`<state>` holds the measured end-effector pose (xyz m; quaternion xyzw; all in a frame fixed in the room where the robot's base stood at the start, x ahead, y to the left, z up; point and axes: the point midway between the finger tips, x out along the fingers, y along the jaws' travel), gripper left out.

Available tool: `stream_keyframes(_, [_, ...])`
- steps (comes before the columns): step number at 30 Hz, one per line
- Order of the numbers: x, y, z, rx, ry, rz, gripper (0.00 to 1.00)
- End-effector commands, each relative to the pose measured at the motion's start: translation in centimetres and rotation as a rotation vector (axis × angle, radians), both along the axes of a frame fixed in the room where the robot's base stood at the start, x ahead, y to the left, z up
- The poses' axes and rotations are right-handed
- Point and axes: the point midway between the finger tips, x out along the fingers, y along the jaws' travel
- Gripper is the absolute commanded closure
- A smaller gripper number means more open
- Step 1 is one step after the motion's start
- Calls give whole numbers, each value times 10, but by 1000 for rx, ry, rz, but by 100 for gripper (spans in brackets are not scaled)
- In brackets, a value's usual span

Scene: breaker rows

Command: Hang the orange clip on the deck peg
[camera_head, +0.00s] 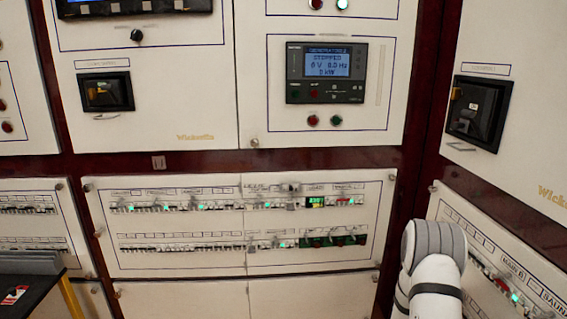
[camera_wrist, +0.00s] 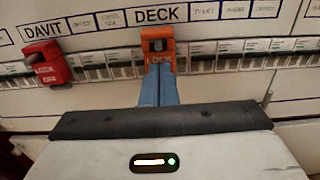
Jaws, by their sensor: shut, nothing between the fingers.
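The orange clip (camera_wrist: 158,48), marked LOCK, is upright on the breaker row right below the DECK label (camera_wrist: 158,15) in the wrist view. A dark opening shows in its upper part. The peg itself cannot be made out behind or in the clip. My gripper (camera_wrist: 159,72) has its blue fingers together, with their tips just below or against the clip's lower edge; whether they touch cannot be told. The fingers hold nothing. In the head view neither the clip nor my gripper can be made out.
A red clip (camera_wrist: 47,67) sits below the DAVIT label (camera_wrist: 42,27), left of the orange clip. Breaker switches (camera_wrist: 230,57) line the row on both sides. In the head view, a black table (camera_head: 30,290) stands at the lower left.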

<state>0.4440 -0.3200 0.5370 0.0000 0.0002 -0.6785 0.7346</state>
Motion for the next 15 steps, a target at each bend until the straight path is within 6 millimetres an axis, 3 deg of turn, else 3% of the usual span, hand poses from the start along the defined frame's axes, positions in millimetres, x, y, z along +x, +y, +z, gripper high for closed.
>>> stream_keyframes(7, [0,0,0,0,0,0,100])
stream_keyframes(15, [-1,20,0,0,1,2,100])
